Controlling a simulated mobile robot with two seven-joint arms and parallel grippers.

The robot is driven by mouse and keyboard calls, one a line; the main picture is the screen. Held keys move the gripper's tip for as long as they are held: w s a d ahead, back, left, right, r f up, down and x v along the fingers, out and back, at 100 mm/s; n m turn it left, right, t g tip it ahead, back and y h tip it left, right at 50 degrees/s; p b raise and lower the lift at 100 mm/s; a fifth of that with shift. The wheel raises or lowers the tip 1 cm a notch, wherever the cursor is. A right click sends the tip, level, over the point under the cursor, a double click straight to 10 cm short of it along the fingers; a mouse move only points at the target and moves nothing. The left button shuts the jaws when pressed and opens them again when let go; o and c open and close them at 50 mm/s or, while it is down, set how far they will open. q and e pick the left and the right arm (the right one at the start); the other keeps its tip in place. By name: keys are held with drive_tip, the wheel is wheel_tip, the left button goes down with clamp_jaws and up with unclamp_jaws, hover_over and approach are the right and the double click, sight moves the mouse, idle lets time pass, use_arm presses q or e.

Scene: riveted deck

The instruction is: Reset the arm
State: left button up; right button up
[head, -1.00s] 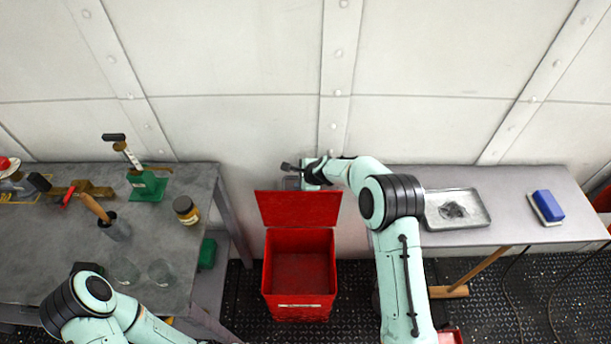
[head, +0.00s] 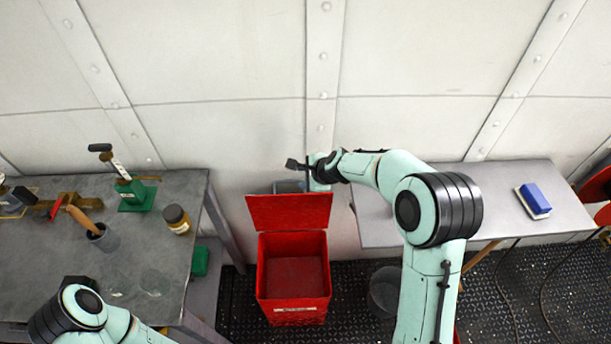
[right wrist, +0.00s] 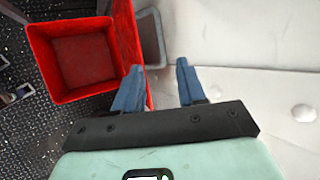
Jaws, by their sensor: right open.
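My right arm (head: 420,205) reaches up and to the left across the head view. My right gripper (head: 298,166) is beside the wall, behind and above the raised lid of the red bin. In the right wrist view its two blue-grey fingers (right wrist: 158,68) are apart with nothing between them. The open red bin (head: 293,275) stands on the floor between the two tables, and it also shows in the right wrist view (right wrist: 82,62). My left arm (head: 75,310) shows only in part at the lower left; its gripper is out of view.
The left table (head: 40,240) holds a green press (head: 135,195), a jar (head: 176,219), a mug with a brush (head: 102,238) and faint glasses. The right table (head: 500,195) holds a blue block (head: 533,200). A dark bucket (head: 384,290) stands on the floor. The wall is close to my right gripper.

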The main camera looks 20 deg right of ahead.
drive_tip(key=s+f+n+g+h, duration=0.15)
drive_tip(key=s+f+n, duration=0.25)
drive_tip(key=s+f, duration=0.45)
drive_tip(key=s+f+n+g+y, duration=0.1)
drive_tip(key=s+f+n+g, duration=0.35)
drive_tip(key=f, duration=0.75)
drive_tip(key=s+a+f+n, duration=0.2)
drive_tip(key=s+a, duration=0.1)
drive_tip(key=s, duration=0.5)
drive_tip(key=s+a+f+n+g+y, duration=0.1)
drive_tip(key=s+a+f+n, duration=0.1)
drive_tip(key=s, duration=0.6)
drive_tip(key=s+a+f+n, duration=0.3)
drive_tip(key=s+f, duration=0.1)
drive_tip(key=s, duration=0.4)
drive_tip(key=shift+a+n+g+y, duration=0.3)
drive_tip(key=shift+n+g+y, duration=0.05)
drive_tip(key=shift+g, duration=0.05)
drive_tip(key=shift+d, duration=0.1)
